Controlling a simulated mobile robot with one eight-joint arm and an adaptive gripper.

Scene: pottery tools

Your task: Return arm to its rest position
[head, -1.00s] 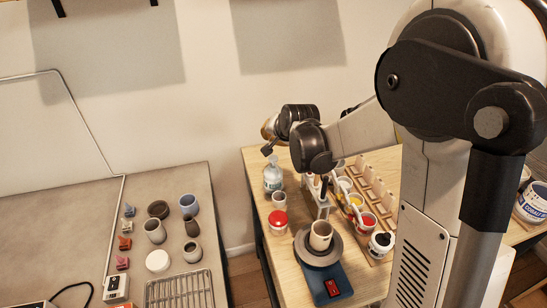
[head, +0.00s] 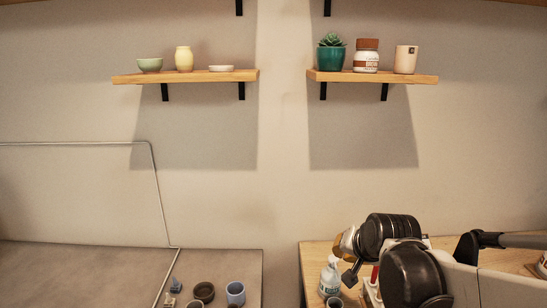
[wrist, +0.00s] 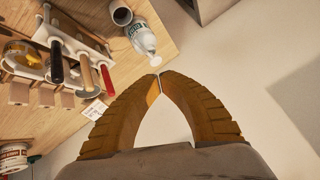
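My gripper (wrist: 159,76) shows in the wrist view with its two ridged, orange-brown fingers meeting at the tips. Nothing is held between them. In the head view my gripper (head: 343,244) is partly hidden behind the dark wrist joints of my arm, at the lower right. It is raised near the wall, close to a white pump bottle (head: 330,275). The bottle also shows in the wrist view (wrist: 143,40), just beyond the fingertips; I cannot tell the gap between them.
A wooden table (head: 318,257) carries the bottle, a cup (wrist: 121,13) and a rack of tools (wrist: 68,50). A grey table (head: 100,270) with small pots stands left. Two wall shelves (head: 185,76) (head: 372,76) hold pots and a plant. The wall between is bare.

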